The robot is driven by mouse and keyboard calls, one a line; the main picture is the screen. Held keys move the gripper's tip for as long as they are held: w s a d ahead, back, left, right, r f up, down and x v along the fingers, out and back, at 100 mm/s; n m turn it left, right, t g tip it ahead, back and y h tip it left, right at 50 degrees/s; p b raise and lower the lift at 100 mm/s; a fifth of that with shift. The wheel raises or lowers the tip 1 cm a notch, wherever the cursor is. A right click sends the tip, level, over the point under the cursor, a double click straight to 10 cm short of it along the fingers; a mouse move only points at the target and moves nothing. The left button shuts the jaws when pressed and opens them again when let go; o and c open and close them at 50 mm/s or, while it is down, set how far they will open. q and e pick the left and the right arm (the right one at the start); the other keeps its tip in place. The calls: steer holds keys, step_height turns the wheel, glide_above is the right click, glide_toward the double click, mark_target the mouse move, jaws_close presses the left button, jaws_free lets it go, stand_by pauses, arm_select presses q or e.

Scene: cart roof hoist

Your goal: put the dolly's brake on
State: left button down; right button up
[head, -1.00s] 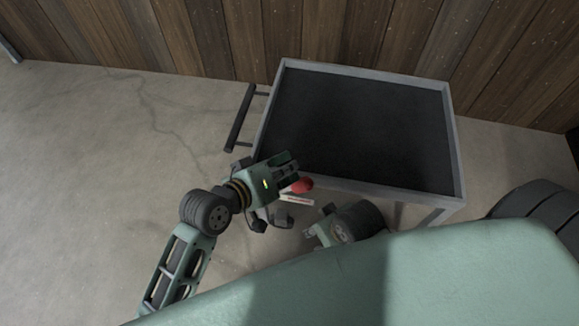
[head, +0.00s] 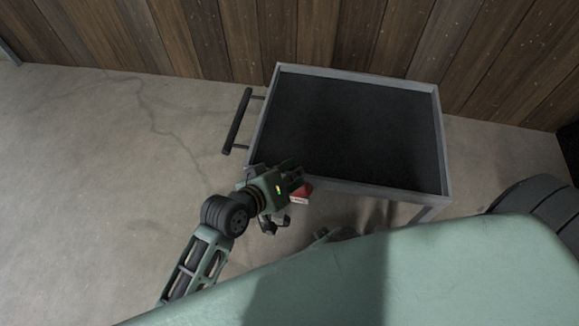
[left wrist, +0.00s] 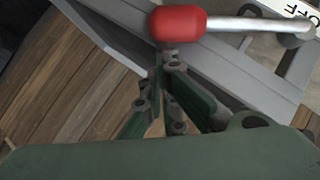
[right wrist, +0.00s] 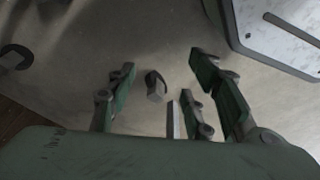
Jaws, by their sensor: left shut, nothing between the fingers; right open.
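The dolly (head: 432,140) stands by the wall, with a black top and grey rim. Its brake lever has a red knob (left wrist: 178,23) on a metal rod (left wrist: 245,24), at the dolly's near left corner. A white plate reading OFF (left wrist: 299,10) is by the rod's far end. The red knob also shows in the head view (head: 303,189), partly behind my left gripper. My left gripper (left wrist: 165,62) is shut and empty, its tips close to the knob; I cannot tell if they touch. My right gripper (right wrist: 168,78) is open and empty above the floor.
The dolly's push handle (head: 236,121) sticks out on its left side. A plank wall (head: 200,40) is behind. A dark rounded object (head: 540,203) is at the right. The concrete floor on the left (head: 90,190) is clear.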

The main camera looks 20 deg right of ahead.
arm_select(q)
steer(key=shift+s+d+f+p, duration=0.25)
steer(key=shift+s+d+p, duration=0.15)
steer(key=shift+d, duration=0.1)
steer(key=shift+s+d+f, duration=0.3)
steer(key=shift+s+f, duration=0.05)
steer(key=shift+f, duration=0.05)
arm_select(e)
steer(key=shift+s+d+f, duration=0.1)
steer(key=shift+s+f, duration=0.3)
steer(key=shift+f, duration=0.3)
steer(key=shift+s+a+f, duration=0.1)
steer(key=shift+s+f, duration=0.35)
steer(key=shift+f, duration=0.25)
steer(key=shift+s+d+f, duration=0.1)
steer(key=shift+s+f, duration=0.3)
steer(key=shift+f, duration=0.3)
arm_select(q)
steer(key=shift+d, duration=0.1)
arm_select(e)
steer(key=shift+d+f, duration=0.1)
arm_select(q)
steer(key=shift+a+r, duration=0.2)
steer(key=shift+a, duration=0.2)
steer(key=v, duration=1.1)
steer(key=shift+s+a, duration=0.1)
steer(key=shift+s, duration=0.05)
